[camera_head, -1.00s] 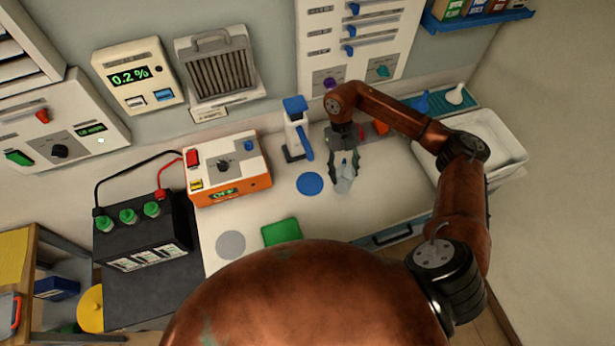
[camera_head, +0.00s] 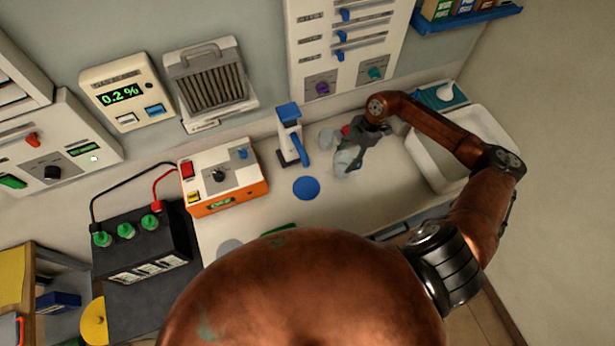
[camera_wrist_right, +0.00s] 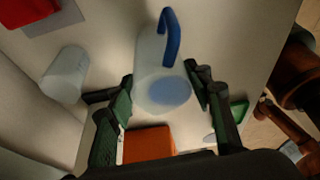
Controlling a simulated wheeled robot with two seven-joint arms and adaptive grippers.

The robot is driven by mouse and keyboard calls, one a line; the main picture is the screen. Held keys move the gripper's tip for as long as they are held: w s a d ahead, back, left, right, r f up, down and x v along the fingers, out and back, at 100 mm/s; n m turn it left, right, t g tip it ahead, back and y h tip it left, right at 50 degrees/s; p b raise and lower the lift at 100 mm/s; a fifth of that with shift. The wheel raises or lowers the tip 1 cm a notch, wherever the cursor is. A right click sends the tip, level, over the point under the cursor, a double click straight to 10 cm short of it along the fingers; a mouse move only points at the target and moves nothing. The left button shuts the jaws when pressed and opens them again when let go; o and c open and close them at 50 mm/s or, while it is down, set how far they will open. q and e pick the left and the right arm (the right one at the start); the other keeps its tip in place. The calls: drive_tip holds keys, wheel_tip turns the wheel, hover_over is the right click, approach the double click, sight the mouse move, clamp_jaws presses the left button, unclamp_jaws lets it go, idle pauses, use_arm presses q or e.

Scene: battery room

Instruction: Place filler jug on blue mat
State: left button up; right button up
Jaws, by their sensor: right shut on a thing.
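The filler jug (camera_head: 346,161) is pale and translucent, right of the blue mat and apart from it. In the right wrist view the jug (camera_wrist_right: 158,60) has a blue handle, and its bluish round end lies between the fingers. My right gripper (camera_head: 354,158) is shut on the jug. I cannot tell whether the jug touches the bench. The blue mat (camera_head: 306,188) is a flat round disc, bare, in front of a blue-and-white stand. My left gripper is not in view.
A translucent beaker (camera_head: 326,138) stands behind the jug, also in the right wrist view (camera_wrist_right: 65,75). The blue-topped stand (camera_head: 289,135) rises behind the mat. An orange-and-white charger (camera_head: 222,178) is to the left and a white tray (camera_head: 440,158) to the right.

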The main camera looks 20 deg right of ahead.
drive_tip(key=a+p, duration=0.1)
drive_tip(key=a, duration=0.4)
drive_tip(key=a+f+p, duration=0.1)
drive_tip(key=a, duration=0.3)
drive_tip(key=a+p, duration=0.1)
drive_tip(key=a, duration=0.4)
drive_tip(key=shift+w+a+f+p, duration=0.2)
drive_tip(key=shift+w+a+p, duration=0.05)
drive_tip(key=shift+a+p, duration=0.1)
drive_tip(key=shift+d, duration=0.1)
drive_tip(key=shift+f, duration=0.1)
drive_tip(key=o, duration=1.2)
drive_tip(key=b+v, duration=0.2)
drive_tip(key=v, duration=1)
